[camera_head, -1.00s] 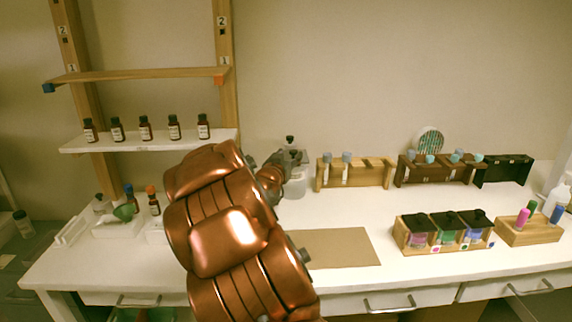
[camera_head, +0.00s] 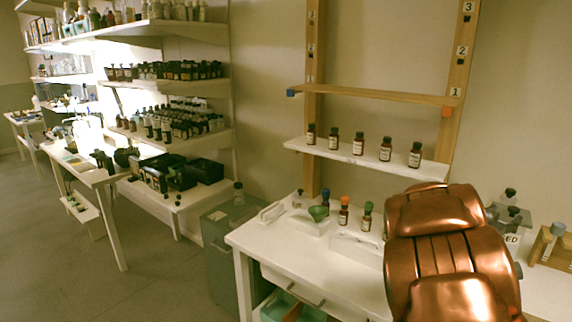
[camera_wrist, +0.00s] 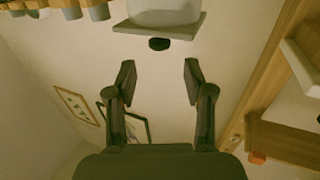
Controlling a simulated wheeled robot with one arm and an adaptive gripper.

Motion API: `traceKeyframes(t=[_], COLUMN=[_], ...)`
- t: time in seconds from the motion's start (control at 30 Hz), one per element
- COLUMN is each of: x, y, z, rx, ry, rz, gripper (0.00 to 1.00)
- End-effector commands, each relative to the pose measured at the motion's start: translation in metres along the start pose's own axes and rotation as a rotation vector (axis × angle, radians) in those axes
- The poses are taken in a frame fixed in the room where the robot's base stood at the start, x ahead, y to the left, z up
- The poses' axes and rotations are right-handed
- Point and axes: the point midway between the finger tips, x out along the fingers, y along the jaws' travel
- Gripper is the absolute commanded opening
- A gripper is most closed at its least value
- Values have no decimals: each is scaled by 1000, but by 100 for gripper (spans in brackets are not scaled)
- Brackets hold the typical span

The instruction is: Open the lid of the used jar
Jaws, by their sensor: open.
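The used jar (camera_head: 511,238) is a clear jar with a dark-knobbed lid (camera_head: 514,211); the letters "ED" show on its front in the head view, and my arm covers its left part. A second jar with a dark knob (camera_head: 510,192) stands just behind it. The wrist view, which is upside down, shows one clear jar (camera_wrist: 164,11) with a flat lid (camera_wrist: 135,25) and a dark knob (camera_wrist: 158,43); I cannot tell which jar it is. My gripper (camera_wrist: 160,75) is open and empty, its fingers apart on either side of the knob's line, not touching it.
A wooden rack (camera_head: 550,251) stands right of the jars. Small brown bottles (camera_head: 358,144) line the white shelf (camera_head: 390,162). Bottles and a green funnel (camera_head: 318,212) stand on the left of the white table (camera_head: 290,250). Further shelves (camera_head: 165,85) of bottles stand at left.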

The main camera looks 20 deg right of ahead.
Motion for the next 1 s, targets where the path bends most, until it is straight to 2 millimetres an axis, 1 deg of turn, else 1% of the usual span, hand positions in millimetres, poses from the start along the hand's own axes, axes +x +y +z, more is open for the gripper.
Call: traceKeyframes(t=[0.07, 0.13, 0.17, 0.27, 0.3, 0.37, 0.4, 0.47, 0.5, 0.57, 0.6, 0.67, 0.7, 0.77, 0.8, 0.87, 0.9, 0.97, 1.0], x=[-3, -9, -14, -39, -53, -77, -95, -123, -143, -174, -195, -228, -250, -283, -305, -337, -359, -390, -409], y=[-5, -15, -22, -53, -67, -86, -98, -114, -122, -133, -138, -143, -144, -143, -141, -134, -127, -114, -103], z=[0, 1, 3, 14, 18, 26, 32, 40, 45, 53, 58, 64, 66, 72, 75, 79, 82, 85, 86], rx=[2, 7, 10, 13, 11, 5, -4, -22, -36, -62, -84, -119, -144, -191, -223, -278, -318, -383, -427], ry=[-12, -42, -65, -171, -220, -300, -354, -435, -489, -567, -620, -695, -742, -817, -863, -931, -979, -1045, -1087], rz=[-14, -44, -64, -160, -206, -276, -322, -389, -433, -497, -538, -598, -637, -692, -725, -773, -803, -844, -868], gripper=[52, 52, 52, 52, 52, 52, 52, 52, 52, 52, 52, 52, 52, 52, 52, 52, 52, 52, 52])
